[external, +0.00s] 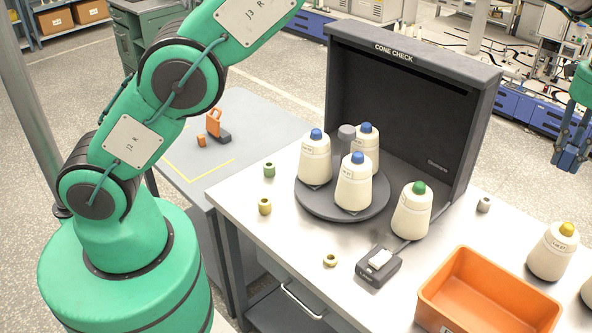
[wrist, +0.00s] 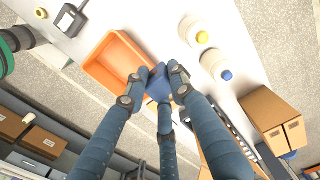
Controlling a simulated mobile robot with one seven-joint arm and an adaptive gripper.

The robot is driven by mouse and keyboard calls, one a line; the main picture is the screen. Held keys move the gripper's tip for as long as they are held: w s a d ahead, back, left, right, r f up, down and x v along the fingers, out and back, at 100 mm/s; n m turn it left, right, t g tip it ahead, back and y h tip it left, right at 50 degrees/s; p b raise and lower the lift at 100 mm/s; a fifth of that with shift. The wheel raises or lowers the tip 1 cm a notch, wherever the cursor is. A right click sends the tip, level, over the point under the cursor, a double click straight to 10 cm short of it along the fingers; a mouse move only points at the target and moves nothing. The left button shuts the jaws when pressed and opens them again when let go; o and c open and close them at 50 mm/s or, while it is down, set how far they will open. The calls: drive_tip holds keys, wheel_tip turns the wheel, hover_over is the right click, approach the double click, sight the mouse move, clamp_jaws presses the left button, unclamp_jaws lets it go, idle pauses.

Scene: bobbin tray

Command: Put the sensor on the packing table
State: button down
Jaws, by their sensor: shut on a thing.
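My gripper (wrist: 160,84) has its blue fingers closed around a small blue piece (wrist: 158,88), mostly hidden by the fingertips. I cannot tell for certain that this piece is the sensor. In the external view my gripper (external: 569,158) hangs at the far right edge, too small to show what it holds. In the wrist view it is over the right side of the orange bin. A lower grey table (external: 240,112) with yellow corner lines stands at the left, perhaps the packing table. On it are an orange upright part (external: 213,122) and a small dark block (external: 223,137).
The steel worktable (external: 300,232) bears an orange bin (external: 440,312), a black device (external: 380,268), several white cones and small loose bobbins. A tall dark "CONE CHECK" booth (external: 400,110) stands behind the round turntable (external: 312,197). Cardboard boxes (wrist: 272,115) show at the wrist view's right.

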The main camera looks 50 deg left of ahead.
hover_over(513, 272)
drive_tip(key=s, duration=0.3)
wheel_tip(513, 272, down, 26)
drive_tip(key=shift+s+d, duration=0.1)
drive_tip(key=shift+s, duration=0.05)
drive_tip(key=shift+f, duration=0.15)
drive_tip(key=shift+f, duration=3.05)
drive_tip(key=shift+f, duration=1.85)
drive_tip(key=shift+f, duration=0.1)
